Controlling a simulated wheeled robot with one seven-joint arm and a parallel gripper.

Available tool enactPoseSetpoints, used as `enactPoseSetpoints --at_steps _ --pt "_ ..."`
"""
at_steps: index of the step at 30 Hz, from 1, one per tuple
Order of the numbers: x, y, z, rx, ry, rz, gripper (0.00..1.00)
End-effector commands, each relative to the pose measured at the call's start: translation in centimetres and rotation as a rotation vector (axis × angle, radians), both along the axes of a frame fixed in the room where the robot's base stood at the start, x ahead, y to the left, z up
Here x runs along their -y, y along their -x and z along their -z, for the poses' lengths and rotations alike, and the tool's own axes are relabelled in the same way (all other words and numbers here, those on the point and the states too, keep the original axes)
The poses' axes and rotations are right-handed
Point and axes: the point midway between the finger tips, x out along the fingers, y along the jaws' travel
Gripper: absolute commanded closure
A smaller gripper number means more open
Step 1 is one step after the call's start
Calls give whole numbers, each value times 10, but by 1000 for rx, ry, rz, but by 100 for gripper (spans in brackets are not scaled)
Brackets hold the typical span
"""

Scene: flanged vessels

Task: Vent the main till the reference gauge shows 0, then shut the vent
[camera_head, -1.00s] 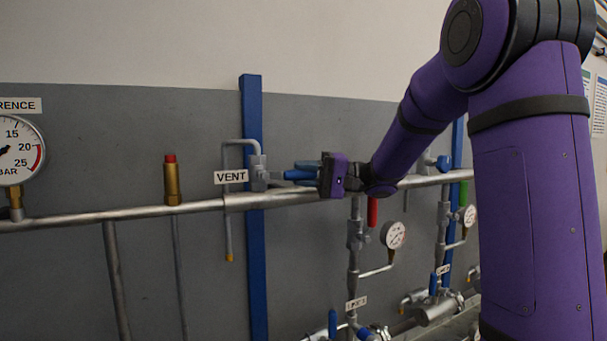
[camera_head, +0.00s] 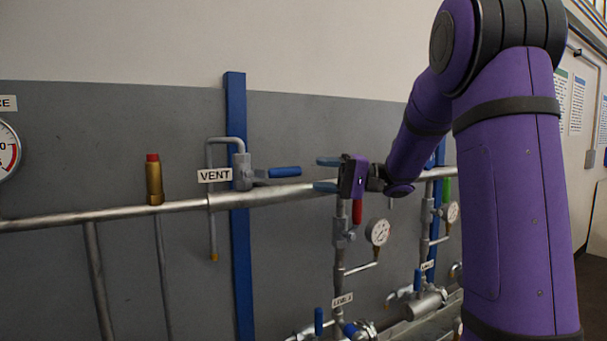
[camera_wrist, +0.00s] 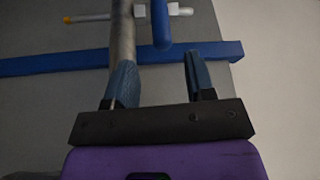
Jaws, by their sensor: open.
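The vent valve (camera_head: 242,172) sits on the main pipe beside the VENT label (camera_head: 214,175). Its blue lever (camera_head: 285,172) points right, roughly horizontal and just above the pipe. My gripper (camera_head: 325,174) is open and empty, to the right of the lever and apart from it. In the wrist view the lever (camera_wrist: 161,24) lies ahead of the fingers (camera_wrist: 160,66), lined up with the gap between them. The reference gauge (camera_head: 6,151) is cut off at the left edge; only part of its red zone shows and its needle is out of view.
The main pipe (camera_head: 120,213) runs across the wall. A brass relief valve with a red cap (camera_head: 154,180) stands left of the vent. A blue post (camera_head: 238,265) is behind the vent. Branch valves, a red lever (camera_head: 357,212) and a small gauge (camera_head: 377,232) lie below my gripper.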

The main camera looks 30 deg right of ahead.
Motion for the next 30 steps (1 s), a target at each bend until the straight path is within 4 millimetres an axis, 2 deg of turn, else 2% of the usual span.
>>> enactPoseSetpoints --at_steps 3,8,30 --pt "15 5 1 0 0 2 50" --pt "23 9 2 0 1 0 50" --pt "24 10 2 0 0 0 50"
